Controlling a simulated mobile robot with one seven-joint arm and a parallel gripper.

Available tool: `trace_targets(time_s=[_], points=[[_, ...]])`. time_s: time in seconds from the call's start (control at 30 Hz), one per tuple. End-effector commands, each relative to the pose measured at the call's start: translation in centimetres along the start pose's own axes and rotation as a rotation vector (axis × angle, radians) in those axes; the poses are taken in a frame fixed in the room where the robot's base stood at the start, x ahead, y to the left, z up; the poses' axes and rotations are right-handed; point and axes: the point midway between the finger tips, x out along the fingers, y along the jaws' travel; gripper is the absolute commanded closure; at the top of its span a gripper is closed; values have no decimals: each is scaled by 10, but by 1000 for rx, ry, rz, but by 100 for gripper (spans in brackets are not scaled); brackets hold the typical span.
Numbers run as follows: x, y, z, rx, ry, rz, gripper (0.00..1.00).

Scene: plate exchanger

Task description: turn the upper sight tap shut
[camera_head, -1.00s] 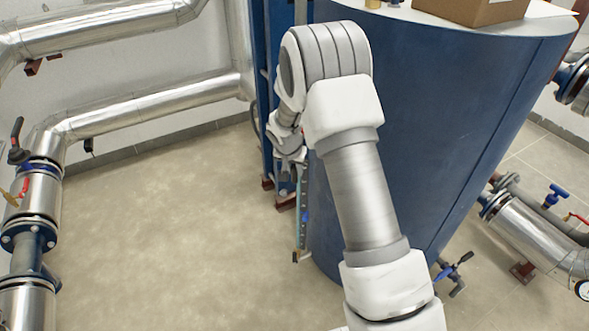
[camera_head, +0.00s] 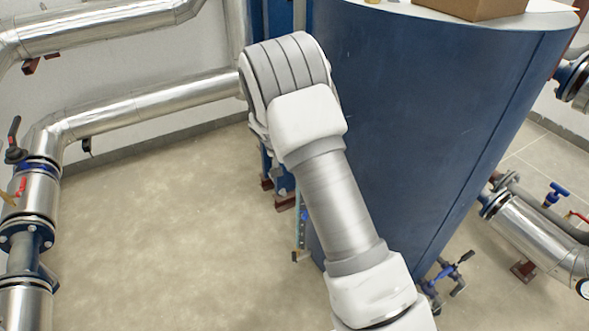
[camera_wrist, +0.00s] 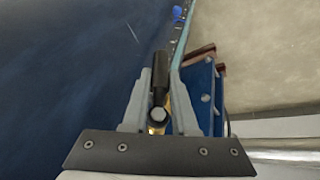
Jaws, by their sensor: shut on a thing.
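The upper sight tap shows in the wrist view as a black lever (camera_wrist: 160,92) with a round pivot and some brass (camera_wrist: 157,129) below it. My gripper (camera_wrist: 160,76) is shut on this lever, with one grey finger on each side. The lever points up the picture, roughly in line with the fingers. The sight gauge (camera_wrist: 181,37) runs away beyond the fingertips. Its lower part also shows in the head view (camera_head: 301,222), beside the blue tank. In the head view my arm hides my gripper and the upper tap.
The large blue tank (camera_head: 415,110) stands close to the right of my arm. A blue frame (camera_wrist: 204,95) is close to the right finger in the wrist view. Silver pipes (camera_head: 150,100) run along the wall at left. The floor (camera_head: 170,230) at left is clear.

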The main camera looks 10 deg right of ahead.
Motion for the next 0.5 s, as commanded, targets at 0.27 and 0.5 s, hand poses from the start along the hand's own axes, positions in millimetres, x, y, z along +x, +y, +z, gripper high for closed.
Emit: trace_targets(time_s=[0.27, 0.5], points=[[0, 6, 0, -106, 3, 244, 100], [-3, 14, -1, -192, 3, 456, 100]])
